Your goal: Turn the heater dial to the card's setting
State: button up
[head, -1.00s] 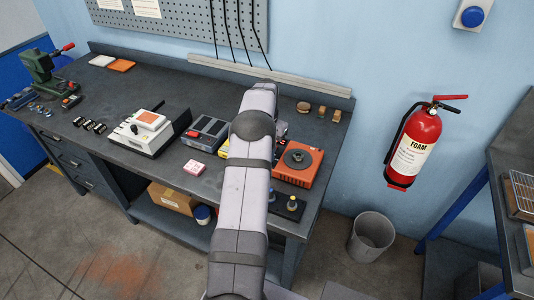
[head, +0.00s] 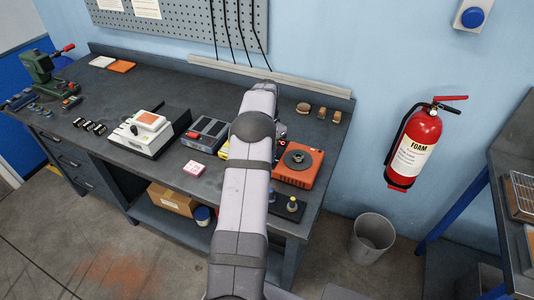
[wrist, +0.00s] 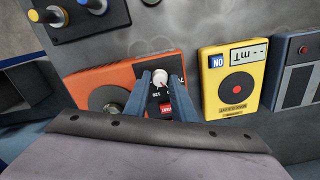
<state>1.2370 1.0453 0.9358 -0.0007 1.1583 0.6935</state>
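The heater is an orange box (head: 308,178) with a dark round plate on top, at the right end of the bench. In the wrist view its orange body (wrist: 88,83) has a black front panel with a white dial (wrist: 158,79) bearing a red mark, and a red switch below. My gripper (wrist: 160,84) is open, one blue-grey finger on each side of the dial. Contact cannot be told. In the head view my arm hides the gripper and dial. A small pink and white item (head: 194,168) lies on the bench; whether it is the card is unclear.
A yellow meter (wrist: 237,84) stands beside the heater, with a grey unit beyond it. A dark stand with a blue and a yellow knob (head: 291,204) is at the bench's front edge. A white device (head: 143,139) stands further left. The back of the bench is mostly clear.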

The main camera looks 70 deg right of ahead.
jog(key=shift+o, duration=1.2)
jog(key=shift+r, duration=0.1)
jog(key=shift+r+b, duration=1.2)
jog(key=shift+r, duration=2.4)
